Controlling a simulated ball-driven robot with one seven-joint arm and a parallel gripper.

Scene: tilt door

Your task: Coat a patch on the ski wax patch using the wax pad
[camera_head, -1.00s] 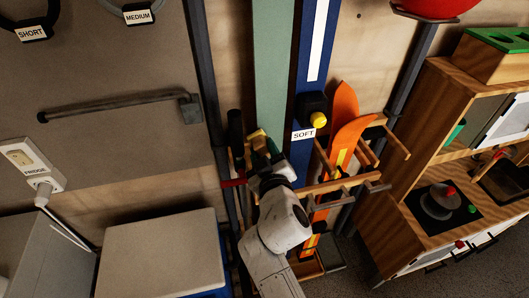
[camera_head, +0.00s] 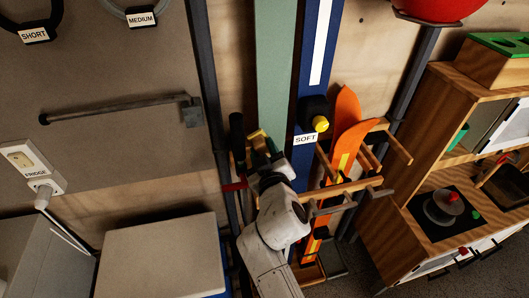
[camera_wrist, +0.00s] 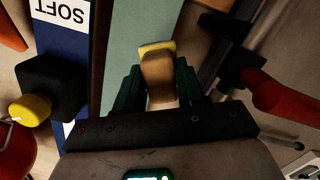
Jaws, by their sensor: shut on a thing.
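My gripper (camera_head: 266,150) is shut on the wax pad (camera_head: 257,137), which has a tan block body and a yellow face. In the wrist view, the pad (camera_wrist: 158,68) sits between the dark green fingers, its yellow edge pointing away from me. The pad is in front of the lower part of a tall pale green ski (camera_head: 274,65). I cannot tell whether its face touches the ski. No distinct wax patch can be made out on the green surface; the gripper and pad hide part of it.
A blue ski (camera_head: 308,75) with a SOFT label (camera_head: 306,139) and a black and yellow fitting (camera_head: 316,113) stands to the right. Orange skis (camera_head: 345,140) stand in a wooden rack. A dark post (camera_head: 205,80) and red-handled tool (camera_wrist: 285,103) are close by.

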